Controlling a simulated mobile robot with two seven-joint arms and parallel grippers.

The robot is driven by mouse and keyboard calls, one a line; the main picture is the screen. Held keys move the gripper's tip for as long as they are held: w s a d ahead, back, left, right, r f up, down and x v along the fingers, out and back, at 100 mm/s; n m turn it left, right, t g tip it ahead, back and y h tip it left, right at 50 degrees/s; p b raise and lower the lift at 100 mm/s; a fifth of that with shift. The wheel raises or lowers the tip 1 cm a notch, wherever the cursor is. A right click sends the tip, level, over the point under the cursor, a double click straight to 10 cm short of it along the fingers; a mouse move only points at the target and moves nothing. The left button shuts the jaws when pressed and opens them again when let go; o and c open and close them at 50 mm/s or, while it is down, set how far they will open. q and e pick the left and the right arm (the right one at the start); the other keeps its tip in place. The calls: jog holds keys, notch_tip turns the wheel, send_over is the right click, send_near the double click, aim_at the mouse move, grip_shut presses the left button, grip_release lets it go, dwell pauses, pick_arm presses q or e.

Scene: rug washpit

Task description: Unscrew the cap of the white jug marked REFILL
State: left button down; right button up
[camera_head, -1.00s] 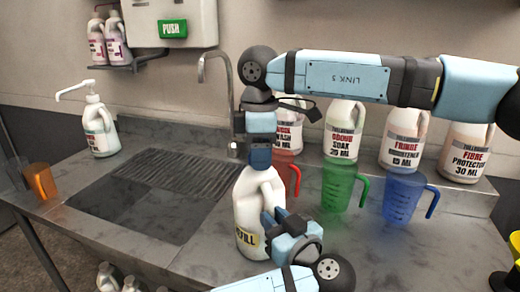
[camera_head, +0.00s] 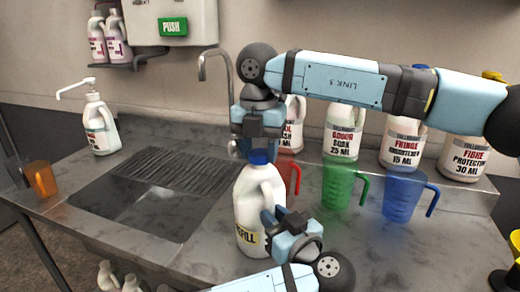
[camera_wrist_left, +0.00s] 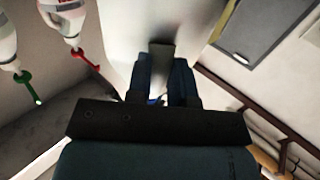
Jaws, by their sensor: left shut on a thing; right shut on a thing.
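The white jug marked REFILL (camera_head: 250,205) stands upright at the sink's right edge, its label partly covered by my left gripper. My left gripper (camera_head: 271,222) is shut on the jug's lower right side. In the left wrist view, its dark fingers (camera_wrist_left: 167,85) press together near a large pale surface. My right gripper (camera_head: 259,148) comes down from above and is shut on the blue cap (camera_head: 260,157) at the jug's top. The cap is mostly hidden by the fingers, so I cannot tell whether it is loose.
The sink (camera_head: 125,215) is left of the jug. A red cup (camera_head: 291,174), a green measuring jug (camera_head: 338,186) and a blue measuring jug (camera_head: 402,196) stand close on the right, before labelled bottles. A pump bottle (camera_head: 100,128) and an orange cup (camera_head: 42,180) are at left.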

jog(key=n, duration=0.6)
jog(key=shift+a+n, duration=0.1)
jog(key=shift+n, duration=0.2)
jog(key=n, duration=0.8)
jog(key=shift+s, duration=0.1)
jog(key=n, duration=0.4)
jog(key=shift+n, duration=0.4)
jog(key=n, duration=1.4)
jog(key=shift+n, duration=0.4)
jog(key=n, duration=0.5)
jog(key=shift+d+r+n, duration=0.1)
jog(key=shift+d+n, duration=0.1)
jog(key=shift+n, duration=0.2)
